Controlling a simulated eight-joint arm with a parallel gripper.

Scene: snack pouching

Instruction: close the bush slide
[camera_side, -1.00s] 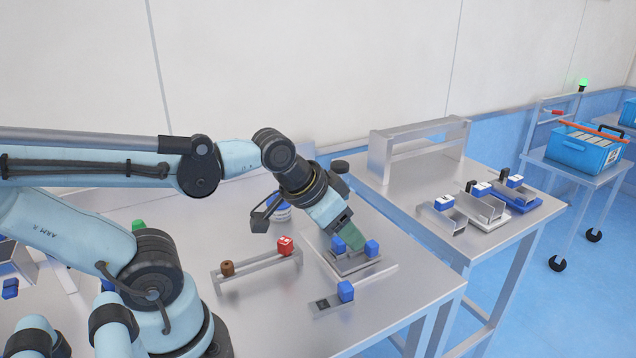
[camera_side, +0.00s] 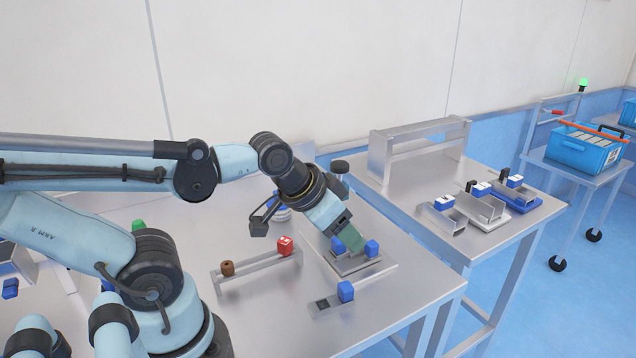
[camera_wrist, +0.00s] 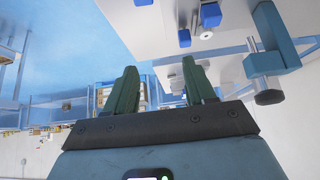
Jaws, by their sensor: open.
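My gripper (camera_side: 352,242) has green fingers and points down at a small grey metal fixture (camera_side: 352,265) with blue blocks, on the bench's right part. One blue block (camera_side: 338,245) is left of the fingers and another blue block (camera_side: 372,248) is right of them. I cannot tell whether the fingers touch either. In the wrist view the gripper (camera_wrist: 160,82) is open with nothing visible between the fingers, and a blue block (camera_wrist: 184,38) shows beyond them. No label shows which part is the bush slide; the fingers hide some of the fixture.
A grey rail (camera_side: 255,270) holding a brown knob (camera_side: 227,268) and a red block (camera_side: 285,245) stands left of the fixture. A separate slide with a blue block (camera_side: 346,291) lies in front. The bench's front right is clear.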

